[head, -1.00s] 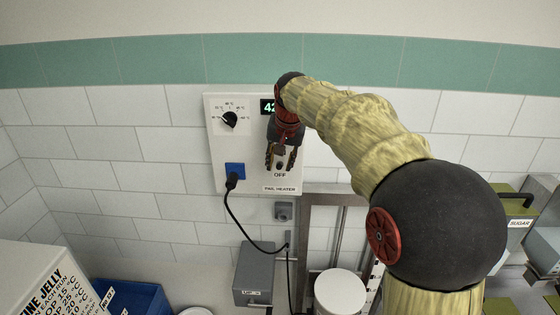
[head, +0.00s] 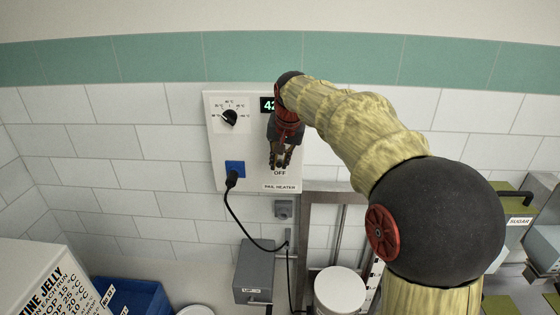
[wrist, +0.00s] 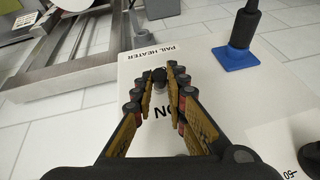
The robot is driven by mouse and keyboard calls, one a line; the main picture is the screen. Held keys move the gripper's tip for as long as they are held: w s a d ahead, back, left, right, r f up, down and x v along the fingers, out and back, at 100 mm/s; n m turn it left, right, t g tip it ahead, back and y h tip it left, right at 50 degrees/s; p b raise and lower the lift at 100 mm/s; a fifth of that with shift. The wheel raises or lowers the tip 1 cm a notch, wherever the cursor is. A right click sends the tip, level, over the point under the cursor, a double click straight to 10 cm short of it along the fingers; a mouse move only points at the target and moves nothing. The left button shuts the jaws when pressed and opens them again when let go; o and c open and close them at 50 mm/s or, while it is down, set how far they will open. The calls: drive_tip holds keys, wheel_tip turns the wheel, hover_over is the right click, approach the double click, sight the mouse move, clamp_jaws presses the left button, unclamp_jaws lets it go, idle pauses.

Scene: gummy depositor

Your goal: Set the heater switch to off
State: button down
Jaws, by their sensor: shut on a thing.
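The white pail heater box (head: 215,150) is fixed to the tiled wall, with an "OFF" label (head: 280,173) below the switch. My gripper (head: 280,163) is in front of the box, just above that label, with its fingers shut around the heater switch. In the wrist view my gripper (wrist: 160,82) points at the panel, and the dark switch (wrist: 158,74) shows between the fingertips. An "ON" label (wrist: 180,112) shows partly behind the fingers. The fingers hide much of the switch, and I cannot tell which way it is set.
The box also has a temperature dial (head: 229,118), a partly covered green display (head: 267,105) and a blue socket (head: 235,169) with a black plug and hanging cord. Below are a grey box (head: 254,270), a metal frame and a white pail (head: 340,290). My arm crosses the right side.

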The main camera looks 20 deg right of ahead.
drive_tip(key=shift+f+b, duration=0.2)
drive_tip(key=shift+b, duration=0.55)
drive_tip(key=t+b, duration=0.1)
drive_tip(key=b, duration=0.1)
drive_tip(key=f+b, duration=0.1)
drive_tip(key=b, duration=0.2)
drive_tip(key=shift+s+a+t+b, duration=0.15)
drive_tip(key=shift+s+t+b, duration=0.15)
drive_tip(key=shift+t, duration=0.1)
drive_tip(key=f+t+b, duration=0.1)
drive_tip(key=t+b, duration=0.1)
drive_tip(key=b, duration=0.7)
drive_tip(key=f+t+h+b, duration=0.1)
drive_tip(key=t+b, duration=0.1)
drive_tip(key=b, duration=0.7)
drive_tip(key=f+t+h+b, duration=0.1)
drive_tip(key=t+b, duration=0.2)
drive_tip(key=b, duration=0.7)
drive_tip(key=shift+s+a+f+n, duration=0.1)
drive_tip(key=shift+s+f+n, duration=0.2)
drive_tip(key=shift+f+n, duration=0.1)
drive_tip(key=shift+t+h+b, duration=0.3)
drive_tip(key=shift+t+b, duration=0.1)
drive_tip(key=shift+b, duration=0.8)
drive_tip(key=shift+r, duration=0.1)
drive_tip(key=c, duration=1.8)
unclamp_jaws()
